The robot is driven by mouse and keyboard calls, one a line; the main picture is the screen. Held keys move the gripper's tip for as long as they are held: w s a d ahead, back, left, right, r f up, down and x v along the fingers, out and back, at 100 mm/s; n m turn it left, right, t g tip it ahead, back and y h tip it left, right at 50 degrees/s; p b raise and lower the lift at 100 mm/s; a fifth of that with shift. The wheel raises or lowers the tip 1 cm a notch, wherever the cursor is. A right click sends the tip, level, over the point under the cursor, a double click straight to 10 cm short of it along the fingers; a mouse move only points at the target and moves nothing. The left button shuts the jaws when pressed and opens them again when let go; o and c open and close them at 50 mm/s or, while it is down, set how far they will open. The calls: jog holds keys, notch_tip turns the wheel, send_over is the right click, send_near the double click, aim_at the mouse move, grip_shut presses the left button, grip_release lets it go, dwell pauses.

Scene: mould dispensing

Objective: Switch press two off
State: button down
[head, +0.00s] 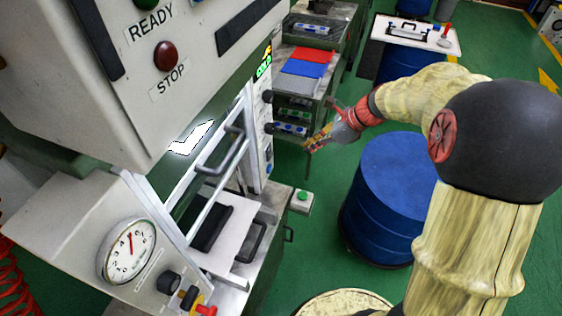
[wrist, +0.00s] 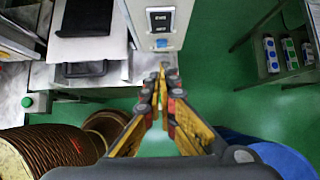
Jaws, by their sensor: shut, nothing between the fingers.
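A grey press (head: 85,90) with READY and STOP labels fills the left of the head view. No number on it is readable, so I cannot tell which press it is. Its white side panel (head: 256,125) carries a lit green display (head: 263,65) and black knobs (head: 267,96). In the wrist view the panel (wrist: 143,15) shows a dark rocker switch (wrist: 160,19) and a smaller blue-lit one (wrist: 161,43); I cannot read their on or off position. My gripper (head: 309,149), also in the wrist view (wrist: 161,84), is shut and empty, apart from the panel, with its tips pointing towards it.
A blue drum (head: 385,190) stands below my arm. A shelf (head: 300,85) with red and blue sheets stands behind the panel. A tray handle (head: 258,243) juts from the press. Green floor lies between shelf and drum.

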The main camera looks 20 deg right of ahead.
aim_at(269, 152)
dwell(0.3)
jog(key=a+r+b+x, duration=0.1)
jog(key=x, duration=0.5)
jog(key=w+a+b+x, duration=0.1)
jog(key=x, duration=0.5)
jog(key=shift+w, duration=0.35)
jog(key=shift+a, duration=0.1)
jog(key=shift+b, duration=0.45)
jog(key=shift+w+a+f+t+y+b, duration=0.15)
jog(key=shift+a+t+y+b, duration=0.2)
jog(key=shift+b, duration=0.55)
jog(key=shift+d, duration=0.1)
